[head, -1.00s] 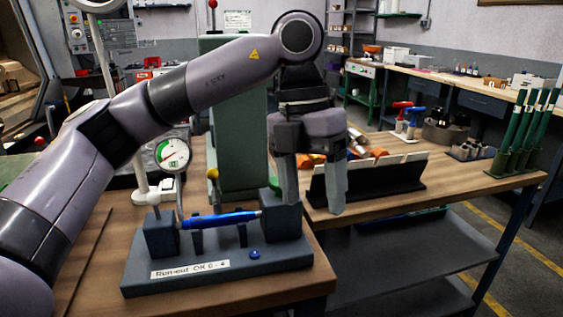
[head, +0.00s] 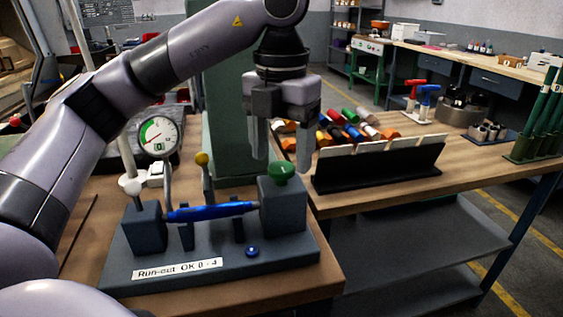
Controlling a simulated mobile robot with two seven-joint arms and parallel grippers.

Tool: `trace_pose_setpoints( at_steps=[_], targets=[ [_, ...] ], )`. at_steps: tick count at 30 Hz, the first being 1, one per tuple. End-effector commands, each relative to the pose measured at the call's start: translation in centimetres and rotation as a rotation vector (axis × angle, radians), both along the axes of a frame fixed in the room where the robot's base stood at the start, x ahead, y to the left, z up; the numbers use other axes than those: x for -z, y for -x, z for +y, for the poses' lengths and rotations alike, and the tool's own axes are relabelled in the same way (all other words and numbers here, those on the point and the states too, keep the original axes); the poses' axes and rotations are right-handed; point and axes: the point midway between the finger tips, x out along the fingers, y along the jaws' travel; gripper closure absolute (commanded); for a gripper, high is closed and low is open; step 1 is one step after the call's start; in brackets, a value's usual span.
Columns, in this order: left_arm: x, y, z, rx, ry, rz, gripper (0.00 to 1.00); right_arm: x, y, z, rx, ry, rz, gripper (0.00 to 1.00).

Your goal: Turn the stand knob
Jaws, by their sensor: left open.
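The run-out stand (head: 290,255) is a dark grey fixture with a label on its front, on the wooden bench. A green knob (head: 283,171) sits on top of its right block (head: 283,207). A blue spindle-like part (head: 210,211) lies across the stand's supports. A dial gauge (head: 158,138) with a white face stands above its left side. My left gripper (head: 281,160) points down, open and empty. In the picture its fingertips are just above the knob, one to each side; I cannot tell the exact depth gap. My right gripper is not in view.
A yellow-tipped lever (head: 202,160) stands close left of the gripper, with a green column (head: 228,130) behind. A black rack (head: 380,163) and several coloured cylinders are on the right bench. A blue button (head: 252,251) is on the stand's front. Bare bench (head: 470,170) lies right of the rack.

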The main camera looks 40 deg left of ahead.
Motion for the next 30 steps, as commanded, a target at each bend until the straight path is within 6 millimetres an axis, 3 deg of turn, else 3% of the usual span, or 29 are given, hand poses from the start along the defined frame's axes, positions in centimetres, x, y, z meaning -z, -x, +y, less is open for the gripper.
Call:
trace_pose_setpoints(
  at_steps=[4,14,19,30],
  targets=[
    [1.48,0.05,0.02,0.000,-0.001,0.002,0.31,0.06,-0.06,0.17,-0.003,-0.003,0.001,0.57],
    [1.75,0.02,0.00,0.000,0.000,0.000,0.31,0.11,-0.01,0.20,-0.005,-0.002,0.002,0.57],
    [1.74,0.02,0.00,0.000,0.000,0.000,0.86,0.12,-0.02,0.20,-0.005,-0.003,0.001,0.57],
    [1.70,0.01,0.00,0.043,0.000,0.001,0.86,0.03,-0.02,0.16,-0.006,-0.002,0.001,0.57]
  ],
)
